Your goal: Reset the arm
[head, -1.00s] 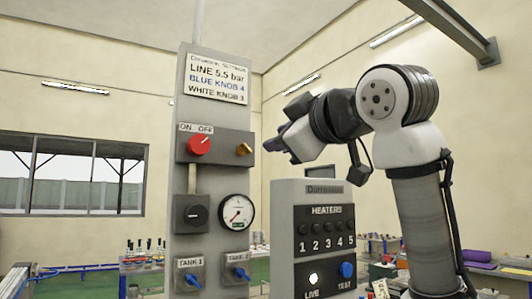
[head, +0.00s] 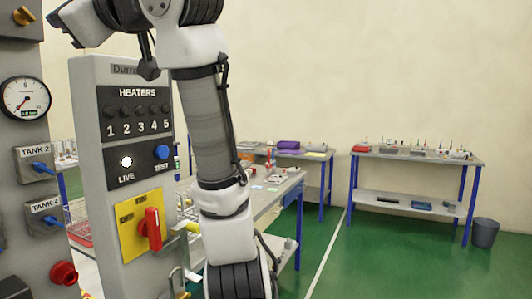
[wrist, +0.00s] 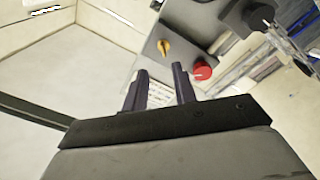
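My gripper (wrist: 160,72) shows in the wrist view with its two dark fingers apart and nothing between them. In the head view my gripper (head: 62,30) is at the upper left, raised above the left end of the grey heater panel (head: 88,80), and my arm is bent at the top edge. My gripper's fingers point away from my arm toward the left, near the tall grey control post (head: 10,120). In the wrist view a red knob (wrist: 202,71) and an orange knob (wrist: 163,47) lie beyond the fingers; contact with them is not seen.
The heater panel carries a yellow plate (head: 128,238) with a red switch (head: 150,230). Benches (head: 420,156) stand behind, with a grey bin (head: 485,233) at the right. The green floor (head: 390,260) is open.

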